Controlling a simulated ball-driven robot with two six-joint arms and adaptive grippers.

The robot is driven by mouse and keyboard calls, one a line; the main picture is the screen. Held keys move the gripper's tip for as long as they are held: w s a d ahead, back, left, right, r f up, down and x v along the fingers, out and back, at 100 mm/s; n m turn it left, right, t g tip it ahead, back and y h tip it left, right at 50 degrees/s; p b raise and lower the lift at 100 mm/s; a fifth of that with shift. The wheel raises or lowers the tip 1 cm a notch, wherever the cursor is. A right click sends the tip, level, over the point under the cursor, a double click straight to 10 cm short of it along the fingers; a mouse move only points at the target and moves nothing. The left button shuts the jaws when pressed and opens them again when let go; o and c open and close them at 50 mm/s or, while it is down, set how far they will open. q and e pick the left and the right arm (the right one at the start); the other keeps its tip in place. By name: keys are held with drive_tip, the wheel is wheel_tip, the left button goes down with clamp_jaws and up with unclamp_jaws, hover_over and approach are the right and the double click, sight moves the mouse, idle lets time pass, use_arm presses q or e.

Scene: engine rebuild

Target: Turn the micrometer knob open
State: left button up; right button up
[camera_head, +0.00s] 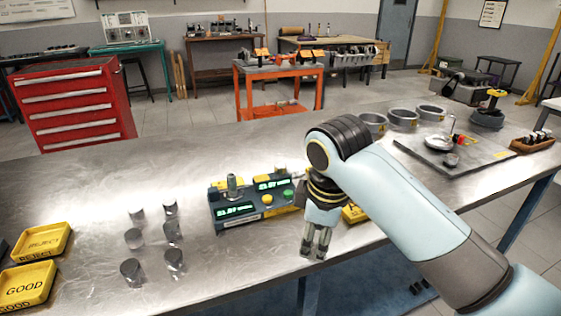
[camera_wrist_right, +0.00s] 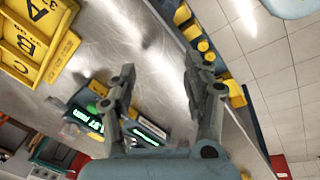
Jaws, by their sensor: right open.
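The micrometer gauge (camera_head: 228,220) is a dark blue-grey box with green lit readouts on the bench, left of my right gripper. A grey metal post (camera_head: 233,187) stands on its left half; yellow and green buttons are on its right half. I cannot tell which part is the micrometer knob. In the wrist view the gauge (camera_wrist_right: 88,118) shows partly behind the left finger. My right gripper (camera_head: 314,252) points down with its fingers apart, empty, to the right of the gauge and near the bench's front edge. It also shows in the wrist view (camera_wrist_right: 158,66). My left gripper is out of view.
Several metal cylinders (camera_head: 133,238) stand left of the gauge. Yellow REJECT (camera_head: 42,243) and GOOD (camera_head: 27,285) trays lie at the far left. Yellow lettered bins (camera_wrist_right: 35,40) show in the wrist view. Grey rings (camera_head: 403,118) and a plate (camera_head: 435,158) stand at the back right.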

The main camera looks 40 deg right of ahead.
sight(281, 164)
drive_tip(key=w+d+r+n, duration=0.1)
drive_tip(key=w, duration=0.3)
drive_tip(key=w+d+r+n, duration=0.1)
drive_tip(key=w+r+n, duration=0.1)
drive_tip(key=w, duration=0.1)
drive_tip(key=w+d+r+n+g, duration=0.1)
drive_tip(key=w+r, duration=0.1)
drive_tip(key=w, duration=0.2)
drive_tip(key=shift+w+n, duration=0.3)
drive_tip(key=w+d+r+n+g+y, duration=0.1)
drive_tip(key=w+d+r+n, duration=0.3)
drive_tip(key=w+r, duration=0.45)
drive_tip(key=shift+n, duration=0.5)
drive_tip(key=f, duration=0.3)
drive_tip(key=a+f, duration=0.1)
drive_tip(key=f, duration=0.5)
drive_tip(key=shift+s+a+f, duration=0.2)
drive_tip(key=shift+s+f, duration=0.05)
drive_tip(key=shift+f, duration=0.15)
clamp_jaws()
